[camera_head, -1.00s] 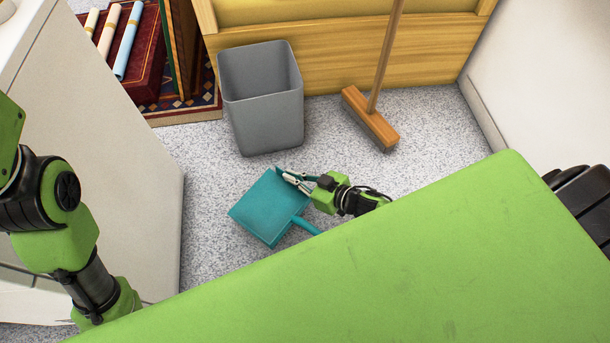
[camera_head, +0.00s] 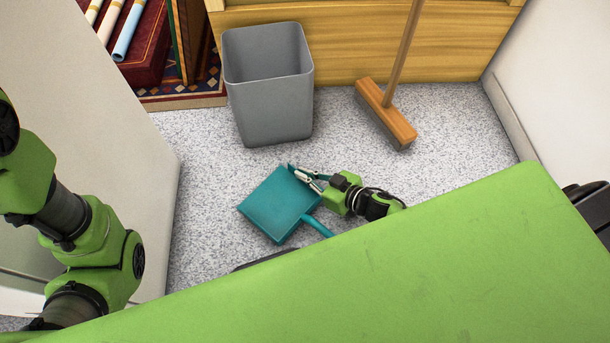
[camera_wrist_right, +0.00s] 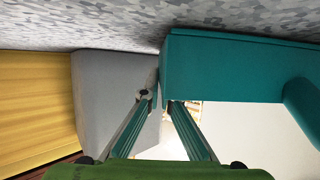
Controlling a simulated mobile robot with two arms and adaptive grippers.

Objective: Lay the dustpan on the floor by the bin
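The teal dustpan (camera_head: 277,207) is low over or on the speckled floor, in front of the grey bin (camera_head: 268,92); I cannot tell if it touches the floor. Its handle points toward my green body. My right gripper (camera_head: 303,174) is at the pan's upper corner, its fingers closed on the rim. In the right wrist view the fingertips (camera_wrist_right: 159,99) sit at the edge of the dustpan (camera_wrist_right: 225,68), one on each side. The bin (camera_wrist_right: 112,85) stands beyond. My left arm shows at the left of the head view, but its gripper is out of sight.
A broom (camera_head: 387,112) stands right of the bin, before a yellow wooden panel (camera_head: 400,48). A pale cabinet (camera_head: 85,120) is at left, and rolled papers (camera_head: 130,32) lie behind it. Floor (camera_head: 200,150) is clear between dustpan and bin.

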